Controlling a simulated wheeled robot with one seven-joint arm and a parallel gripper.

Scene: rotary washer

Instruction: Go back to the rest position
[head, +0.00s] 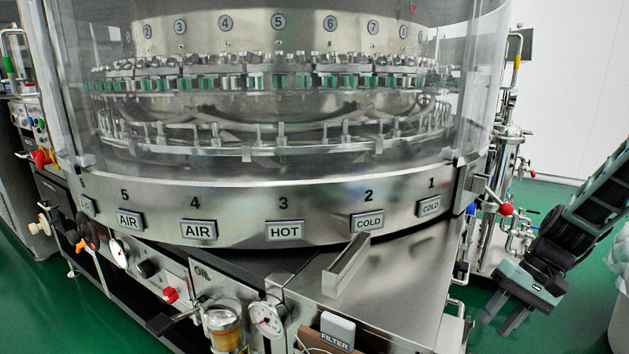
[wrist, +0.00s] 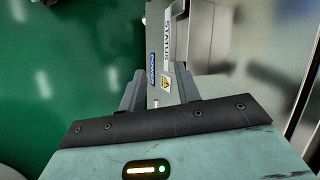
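My gripper (head: 497,325) hangs at the lower right of the head view, to the right of the steel machine and over the green floor. Its fingers point down and to the left. In the wrist view, the two grey fingers of the gripper (wrist: 158,72) stand apart. A grey panel (wrist: 195,40) with STATUS and POWER labels and a yellow warning sign shows beyond and between them. I see nothing clearly held. The rotary washer (head: 330,200) fills the middle of the head view, with numbered AIR, HOT and COLD plates on its rim.
Pipes and a red-knobbed valve (head: 506,209) stand between the washer and my arm. A pale rounded container (head: 606,320) is at the right edge, close to my arm. A steel top with a raised bar (head: 346,265) juts out in front. Green floor (wrist: 60,70) is open at the left in the wrist view.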

